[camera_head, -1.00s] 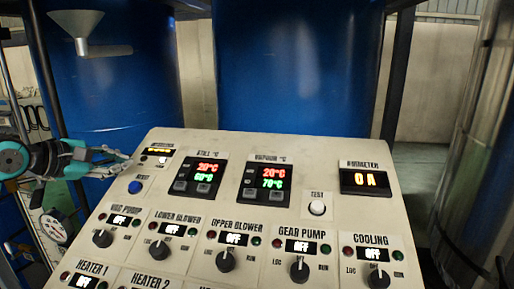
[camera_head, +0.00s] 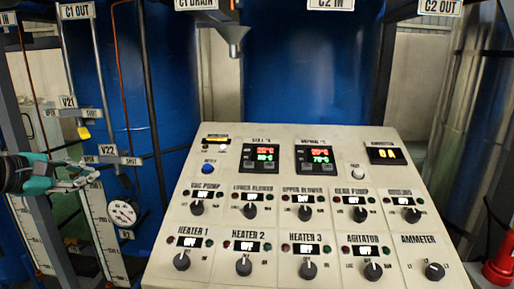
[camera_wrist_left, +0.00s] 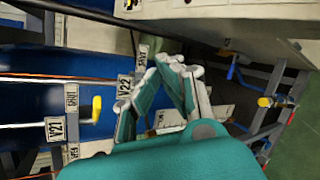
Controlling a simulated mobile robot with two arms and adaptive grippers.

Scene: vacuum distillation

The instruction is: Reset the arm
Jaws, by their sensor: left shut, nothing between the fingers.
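My left gripper (camera_head: 97,173) comes in from the left edge in the head view, teal and grey. It is shut and empty, to the left of the control panel (camera_head: 216,267) and apart from it. In the left wrist view the fingers of the left gripper (camera_wrist_left: 172,64) converge at their tips, with nothing between them. My right gripper is in neither view.
The panel carries several knobs and lit displays, with a blue button (camera_head: 208,169) at its upper left. A pressure gauge (camera_head: 123,213) and a V22 label (camera_head: 107,149) are near the gripper. Blue tanks (camera_head: 290,75) stand behind. A red object (camera_head: 501,262) is at lower right.

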